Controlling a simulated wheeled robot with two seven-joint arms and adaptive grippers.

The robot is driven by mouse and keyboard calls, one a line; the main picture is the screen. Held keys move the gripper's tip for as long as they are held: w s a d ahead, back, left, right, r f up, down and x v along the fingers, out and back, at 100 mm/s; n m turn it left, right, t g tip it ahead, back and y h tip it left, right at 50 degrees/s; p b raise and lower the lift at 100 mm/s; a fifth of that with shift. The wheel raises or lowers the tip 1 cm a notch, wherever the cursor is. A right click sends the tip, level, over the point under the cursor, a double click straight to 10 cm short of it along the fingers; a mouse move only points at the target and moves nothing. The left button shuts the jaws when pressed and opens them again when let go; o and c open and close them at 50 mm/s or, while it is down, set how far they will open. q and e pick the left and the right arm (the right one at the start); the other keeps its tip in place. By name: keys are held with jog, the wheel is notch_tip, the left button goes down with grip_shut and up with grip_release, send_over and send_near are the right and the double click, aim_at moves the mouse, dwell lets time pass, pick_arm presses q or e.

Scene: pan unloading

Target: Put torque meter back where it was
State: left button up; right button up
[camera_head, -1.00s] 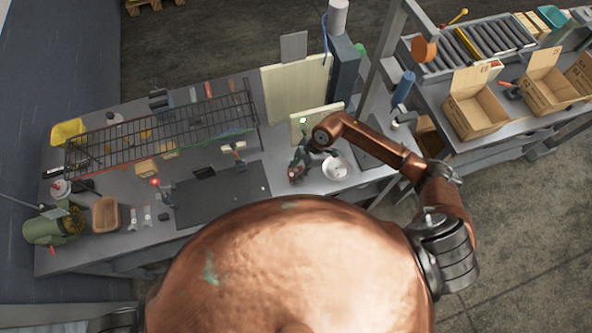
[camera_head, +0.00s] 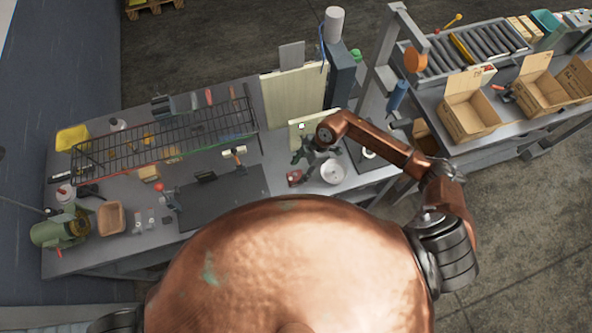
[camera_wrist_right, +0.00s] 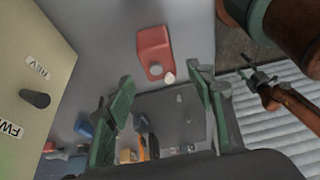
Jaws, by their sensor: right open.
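A small red device (camera_head: 294,178), which I take to be the torque meter, rests on the grey workbench. Its red body with a round knob also shows in the right wrist view (camera_wrist_right: 153,52), just beyond the fingers. My right gripper (camera_head: 308,152) is over the bench behind it, next to the pale panel. Its green-grey fingers (camera_wrist_right: 161,82) are spread with nothing between them, apart from the device. My left gripper (camera_wrist_right: 262,78) appears small at the right of the wrist view, on a copper arm; its jaws are too small to read.
A white round dish (camera_head: 333,172) stands right of the red device. The pale panel (camera_wrist_right: 35,85) with labels and a black knob is close to my right gripper. A dark mat (camera_head: 225,195) and a wire rack (camera_head: 165,135) lie further left.

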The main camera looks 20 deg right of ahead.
jog(key=p+v, duration=0.4)
jog(key=v, duration=0.3)
jog(key=shift+d+r, duration=0.2)
jog(key=shift+r, duration=0.05)
dwell(0.3)
